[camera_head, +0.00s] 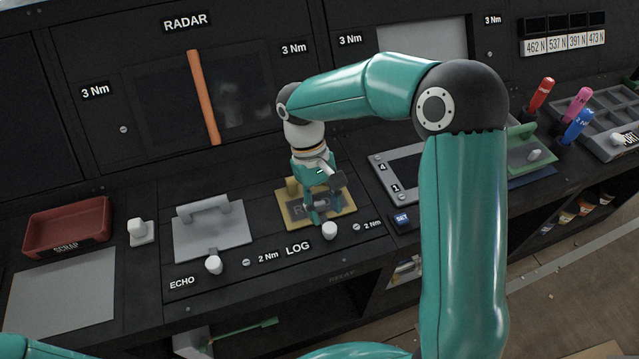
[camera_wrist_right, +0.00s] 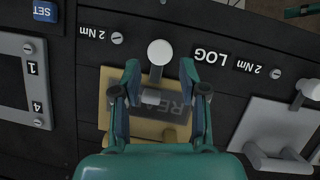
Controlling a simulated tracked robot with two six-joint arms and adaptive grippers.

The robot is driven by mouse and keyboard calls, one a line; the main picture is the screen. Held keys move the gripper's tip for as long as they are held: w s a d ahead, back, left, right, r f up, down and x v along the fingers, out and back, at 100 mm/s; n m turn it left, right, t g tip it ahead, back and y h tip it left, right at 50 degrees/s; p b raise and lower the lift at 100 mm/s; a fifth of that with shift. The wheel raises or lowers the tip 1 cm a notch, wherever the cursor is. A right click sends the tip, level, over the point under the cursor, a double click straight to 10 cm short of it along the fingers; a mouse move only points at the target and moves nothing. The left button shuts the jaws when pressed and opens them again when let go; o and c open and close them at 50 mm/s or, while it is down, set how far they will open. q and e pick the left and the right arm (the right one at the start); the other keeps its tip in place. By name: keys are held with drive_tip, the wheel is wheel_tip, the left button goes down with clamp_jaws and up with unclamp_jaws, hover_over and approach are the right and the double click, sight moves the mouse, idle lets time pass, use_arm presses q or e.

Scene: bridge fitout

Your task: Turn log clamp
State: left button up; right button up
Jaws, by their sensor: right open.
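My left gripper is not in view.
A similar white ECHO clamp (camera_head: 213,264) and a grey handled plate (camera_head: 212,232) lie to the left. A red tray (camera_head: 67,226) is further left. A grey frame (camera_head: 402,172) and blue SET button (camera_head: 402,218) are to the right. The upright RADAR panel (camera_head: 240,95) stands behind.

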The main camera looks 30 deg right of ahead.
drive_tip(key=v, duration=0.6)
drive_tip(key=shift+w, duration=0.1)
